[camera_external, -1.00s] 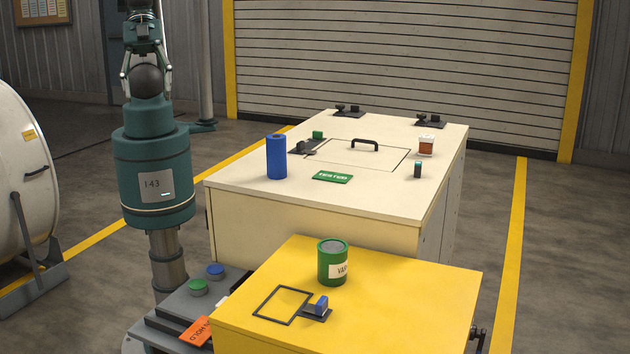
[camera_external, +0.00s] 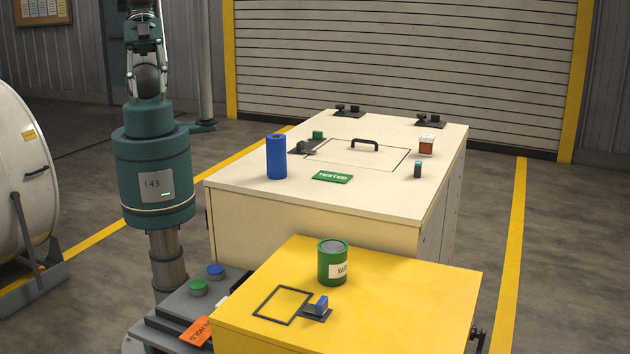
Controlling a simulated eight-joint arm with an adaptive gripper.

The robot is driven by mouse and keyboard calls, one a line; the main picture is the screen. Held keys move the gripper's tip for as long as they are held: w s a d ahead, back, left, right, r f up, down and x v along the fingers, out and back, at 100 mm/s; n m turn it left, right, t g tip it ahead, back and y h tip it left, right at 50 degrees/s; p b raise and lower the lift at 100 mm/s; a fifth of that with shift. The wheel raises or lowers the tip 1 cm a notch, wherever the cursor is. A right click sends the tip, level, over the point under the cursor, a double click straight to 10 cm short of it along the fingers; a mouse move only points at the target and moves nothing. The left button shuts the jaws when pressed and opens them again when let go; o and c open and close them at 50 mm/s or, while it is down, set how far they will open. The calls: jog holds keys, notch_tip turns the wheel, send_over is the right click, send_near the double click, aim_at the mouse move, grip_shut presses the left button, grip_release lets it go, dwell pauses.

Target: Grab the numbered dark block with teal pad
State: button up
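A small dark upright block with a teal top (camera_external: 418,169) stands near the right edge of the cream cabinet top (camera_external: 390,198). It is the closest match to the dark block with a teal pad; any number on it is too small to read. It stands free, with nothing touching it. My arm rises at the left of the picture and runs out of the top edge. My gripper is not visible, so its opening and contents are hidden.
A green can (camera_external: 332,262) stands on the yellow cabinet (camera_external: 400,290) in front.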

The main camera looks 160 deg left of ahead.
jog(key=w+a+r+n+g+y, duration=0.1)
jog(key=w+a+r+n+g, duration=0.3)
jog(key=w+a, duration=1.05)
jog(key=w+a+f+n, duration=0.1)
jog(key=w+a, duration=0.2)
jog(key=a, duration=0.7)
jog(key=w+a+f+n, duration=0.1)
jog(key=w+a, duration=0.2)
jog(key=a, duration=0.7)
jog(key=n+g+h, duration=0.1)
jog(key=n+g, duration=0.2)
jog(key=n, duration=0.2)
send_over(420, 163)
jog(key=f, duration=2.1)
jog(key=shift+w+d+b, duration=0.15)
jog(key=shift+d+b, duration=0.15)
jog(key=shift+b, duration=0.1)
jog(key=shift+s+a+f, duration=0.3)
jog(key=shift+a+f, duration=0.05)
